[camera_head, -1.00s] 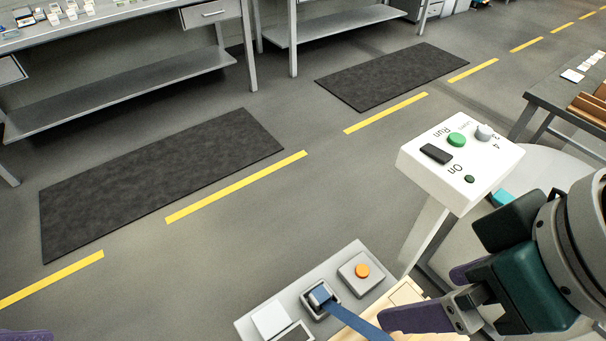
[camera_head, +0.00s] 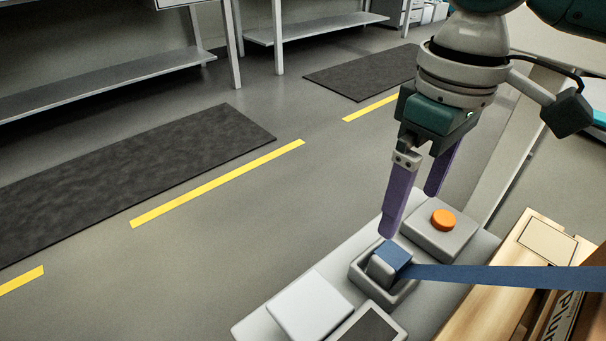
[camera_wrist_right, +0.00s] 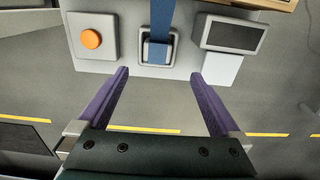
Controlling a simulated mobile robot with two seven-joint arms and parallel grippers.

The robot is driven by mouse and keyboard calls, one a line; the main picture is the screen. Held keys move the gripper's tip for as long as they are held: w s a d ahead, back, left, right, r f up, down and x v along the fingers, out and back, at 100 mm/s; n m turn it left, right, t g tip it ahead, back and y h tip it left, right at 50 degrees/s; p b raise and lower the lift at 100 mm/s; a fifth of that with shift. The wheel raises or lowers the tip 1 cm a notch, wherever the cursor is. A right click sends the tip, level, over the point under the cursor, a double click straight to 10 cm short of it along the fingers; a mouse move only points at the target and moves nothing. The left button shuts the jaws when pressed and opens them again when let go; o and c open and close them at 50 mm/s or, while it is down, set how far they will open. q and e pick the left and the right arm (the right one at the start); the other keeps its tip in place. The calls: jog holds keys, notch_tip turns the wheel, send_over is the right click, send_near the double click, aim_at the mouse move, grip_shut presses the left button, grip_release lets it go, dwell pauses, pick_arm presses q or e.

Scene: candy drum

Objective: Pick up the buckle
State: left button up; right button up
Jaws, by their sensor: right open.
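The buckle (camera_head: 383,266) is a grey piece with a blue strap (camera_head: 480,276) over it, seated in a raised grey holder (camera_head: 404,293) on a light grey panel. The strap runs off to the right in the head view. My right gripper (camera_head: 412,213) is open and empty, pointing down just above and behind the buckle. In the right wrist view the buckle (camera_wrist_right: 155,52) lies ahead of the gap between the two purple fingers (camera_wrist_right: 160,76), apart from both. My left gripper does not show.
An orange button (camera_head: 444,219) on a grey box sits beside the holder. A white square pad (camera_head: 310,305) and a dark screen (camera_head: 368,328) are on its other side. A wooden box (camera_head: 540,255) stands at the right. Open floor with dark mats (camera_head: 140,175) lies beyond.

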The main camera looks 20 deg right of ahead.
jog(key=f, duration=0.2)
jog(key=b, duration=0.3)
send_over(393, 254)
notch_tip(393, 254, down, 4)
jog(key=shift+w+f, duration=0.1)
notch_tip(393, 254, down, 5)
jog(key=b, duration=0.3)
jog(key=shift+f+b, duration=0.1)
jog(key=shift+b, duration=0.3)
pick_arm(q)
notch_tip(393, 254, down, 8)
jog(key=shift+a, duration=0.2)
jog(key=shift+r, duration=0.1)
pick_arm(e)
jog(key=shift+c, duration=0.2)
jog(key=c, duration=1.4)
jog(key=shift+c, duration=0.2)
